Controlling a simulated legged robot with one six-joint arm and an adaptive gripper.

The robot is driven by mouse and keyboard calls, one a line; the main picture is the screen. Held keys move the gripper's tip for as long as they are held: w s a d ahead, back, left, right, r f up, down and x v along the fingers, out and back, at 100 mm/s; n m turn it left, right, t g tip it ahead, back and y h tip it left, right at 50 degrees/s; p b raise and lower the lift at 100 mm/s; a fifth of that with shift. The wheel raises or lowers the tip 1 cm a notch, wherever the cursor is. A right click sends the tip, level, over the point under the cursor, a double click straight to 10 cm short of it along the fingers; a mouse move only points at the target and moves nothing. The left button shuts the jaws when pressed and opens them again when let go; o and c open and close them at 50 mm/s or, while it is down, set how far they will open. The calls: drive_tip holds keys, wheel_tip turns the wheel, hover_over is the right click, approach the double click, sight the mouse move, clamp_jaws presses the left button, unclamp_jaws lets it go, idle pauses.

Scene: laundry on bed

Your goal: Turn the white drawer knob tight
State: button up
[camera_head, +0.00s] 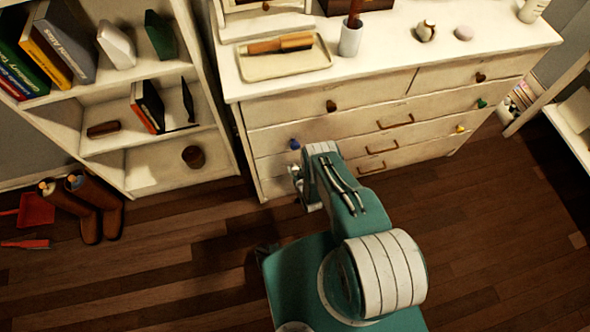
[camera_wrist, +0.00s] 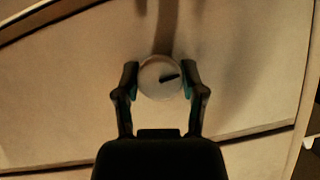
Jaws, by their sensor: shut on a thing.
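The white drawer knob (camera_wrist: 160,78) is round, with a dark mark on its face, and sits on a cream drawer front (camera_wrist: 70,85) in the wrist view. My gripper (camera_wrist: 160,80) has one finger on each side of the knob and is shut on it. In the head view my gripper (camera_head: 300,190) is at the lower left of the cream dresser (camera_head: 335,112), below a blue knob (camera_head: 294,144). The white knob itself is hidden there behind my gripper and arm.
A bookshelf (camera_head: 150,170) stands left of the dresser. Brown boots (camera_head: 97,205) and a red dustpan (camera_head: 36,210) are on the floor at left. A tray with a brush (camera_head: 280,44) lies on the dresser top. The wooden floor (camera_head: 190,275) is clear around my arm.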

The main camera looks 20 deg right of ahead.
drive_tip(key=shift+w, duration=0.1)
drive_tip(key=o, duration=1.1)
drive_tip(key=shift+o, duration=0.2)
drive_tip(key=v, duration=1.2)
drive_tip(key=shift+d, duration=0.1)
